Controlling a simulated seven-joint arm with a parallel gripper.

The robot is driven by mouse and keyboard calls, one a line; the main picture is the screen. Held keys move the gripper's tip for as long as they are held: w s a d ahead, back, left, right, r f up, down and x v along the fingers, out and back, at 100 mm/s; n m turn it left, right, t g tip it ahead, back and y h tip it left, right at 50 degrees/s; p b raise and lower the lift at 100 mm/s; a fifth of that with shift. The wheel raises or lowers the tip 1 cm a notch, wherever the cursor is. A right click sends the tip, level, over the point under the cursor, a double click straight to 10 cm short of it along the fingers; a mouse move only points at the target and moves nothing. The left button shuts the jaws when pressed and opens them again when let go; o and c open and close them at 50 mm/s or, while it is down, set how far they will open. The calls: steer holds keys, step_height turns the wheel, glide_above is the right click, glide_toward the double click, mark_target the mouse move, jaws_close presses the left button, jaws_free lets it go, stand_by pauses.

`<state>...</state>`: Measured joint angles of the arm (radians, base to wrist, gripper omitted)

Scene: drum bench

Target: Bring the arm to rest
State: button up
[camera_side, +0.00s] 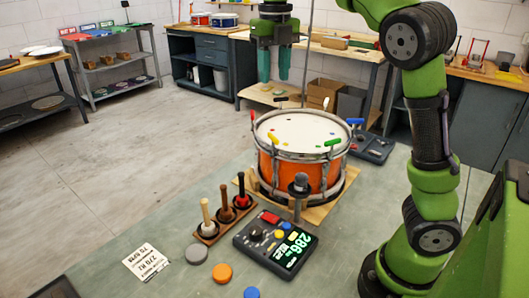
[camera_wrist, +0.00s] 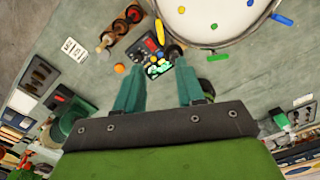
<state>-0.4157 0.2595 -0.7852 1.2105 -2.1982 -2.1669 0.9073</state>
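My gripper (camera_side: 273,80) hangs fingers-down high above and behind the drum in the side view. Its two teal fingers are apart with nothing between them; the wrist view also shows the open fingers (camera_wrist: 160,68). The arm is raised, clear of the bench. An orange-shelled drum (camera_side: 279,167) with a white head stands upright on a wooden base. Coloured keys or handles sit around its rim, including a green one (camera_side: 332,143) and a yellow one (camera_side: 272,138). In the wrist view the drum head (camera_wrist: 222,12) is at the top, beyond the fingertips.
A meter (camera_side: 276,246) with a lit green display stands before the drum, with a dark-headed post beside it. A rack of mallets (camera_side: 224,219), a printed card (camera_side: 146,263) and coloured discs (camera_side: 222,273) lie on the bench. A dark device (camera_side: 371,143) lies behind right.

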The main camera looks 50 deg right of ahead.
steer(key=shift+r, duration=0.6)
